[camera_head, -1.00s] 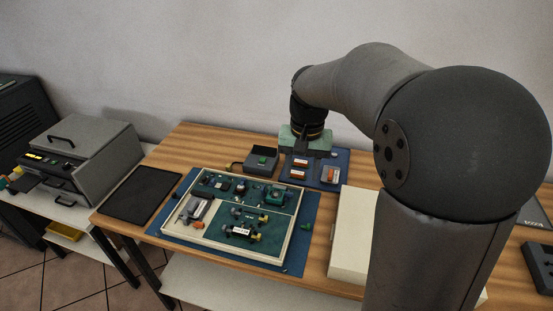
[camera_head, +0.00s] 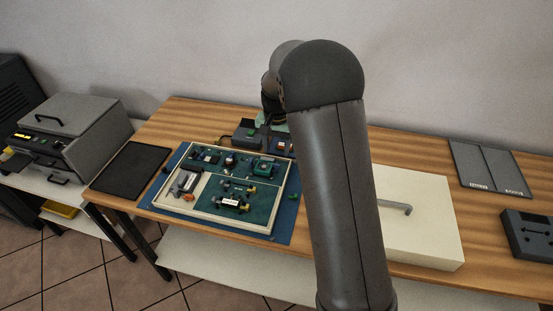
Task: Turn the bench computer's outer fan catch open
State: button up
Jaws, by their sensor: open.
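A shallow cream tray (camera_head: 184,206) on a blue mat holds green boards and small dark parts, perhaps the open bench computer. Several parts have yellow or orange ends. A green-topped block (camera_head: 264,168) stands at its back right. I cannot make out the outer fan catch. My gripper (camera_head: 270,125) is open behind the tray, near a dark grey box (camera_head: 245,136) with a green top piece. My arm hides much of the gripper, and its fingertips are not clear. I cannot tell if it touches anything.
A black mat (camera_head: 130,170) lies left of the tray. A grey machine with a handle (camera_head: 75,125) stands on the left table. A cream box with a grey handle (camera_head: 425,235) is right of my arm. Dark panels (camera_head: 488,168) lie farther right. Bare wood shows at the back right.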

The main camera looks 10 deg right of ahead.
aim_at(277, 168)
notch_tip(277, 168, down, 6)
dwell(0.4)
jog(key=c, duration=1)
